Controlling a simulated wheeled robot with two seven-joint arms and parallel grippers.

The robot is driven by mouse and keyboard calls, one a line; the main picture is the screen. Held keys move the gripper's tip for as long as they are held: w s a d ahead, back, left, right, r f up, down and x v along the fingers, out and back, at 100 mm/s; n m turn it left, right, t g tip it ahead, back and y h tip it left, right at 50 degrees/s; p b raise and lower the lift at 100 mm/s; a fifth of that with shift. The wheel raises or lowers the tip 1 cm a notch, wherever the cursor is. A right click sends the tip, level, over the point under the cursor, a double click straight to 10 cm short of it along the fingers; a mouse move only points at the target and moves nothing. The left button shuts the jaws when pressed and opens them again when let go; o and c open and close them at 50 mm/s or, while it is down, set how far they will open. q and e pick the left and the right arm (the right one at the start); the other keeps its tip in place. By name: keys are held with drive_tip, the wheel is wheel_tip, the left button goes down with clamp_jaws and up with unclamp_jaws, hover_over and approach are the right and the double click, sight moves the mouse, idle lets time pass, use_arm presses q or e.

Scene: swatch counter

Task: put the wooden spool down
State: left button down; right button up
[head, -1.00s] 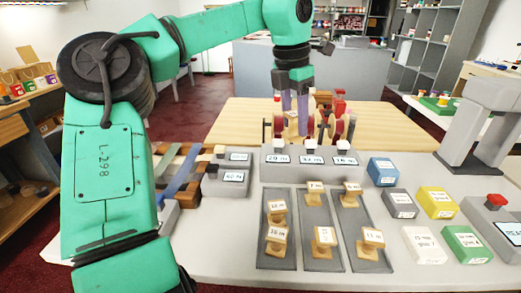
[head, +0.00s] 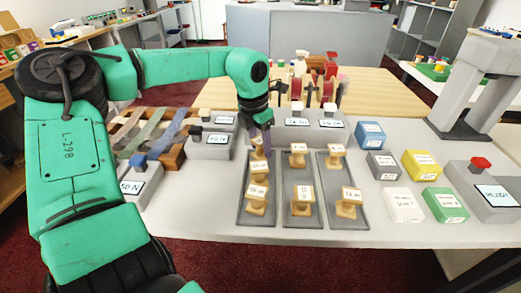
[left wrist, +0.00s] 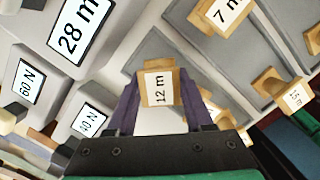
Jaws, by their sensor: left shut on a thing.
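My left gripper (head: 261,130) points down at the far end of the left grey tray (head: 243,216). It is shut on a wooden spool (left wrist: 158,88) labelled "12 m", seen between the purple fingers in the left wrist view. In the head view the fingers partly hide this spool. I cannot tell whether it touches the tray. Two other spools, a middle one (head: 258,170) and a near one (head: 257,198), stand in the same tray. My right gripper is not in view.
The middle tray (head: 301,222) and right tray (head: 346,223) each hold two spools. Grey blocks with labels (head: 210,146) stand left and behind. Coloured boxes, including a yellow one (head: 421,165), stand to the right. A wooden table (head: 390,95) with red wheels lies beyond.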

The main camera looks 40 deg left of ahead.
sight(255, 143)
use_arm(q)
drive_tip(key=shift+f, duration=0.9)
drive_tip(key=shift+f, duration=0.2)
drive_tip(key=shift+c, duration=1.4)
unclamp_jaws()
drive_tip(key=shift+r, duration=0.1)
drive_tip(key=shift+r, duration=0.5)
drive_tip(key=r, duration=0.3)
drive_tip(key=s+r, duration=0.1)
drive_tip(key=r, duration=0.7)
drive_tip(key=shift+s+a+r+p, duration=0.1)
drive_tip(key=shift+s+r+p, duration=0.05)
drive_tip(key=shift+s+p, duration=0.25)
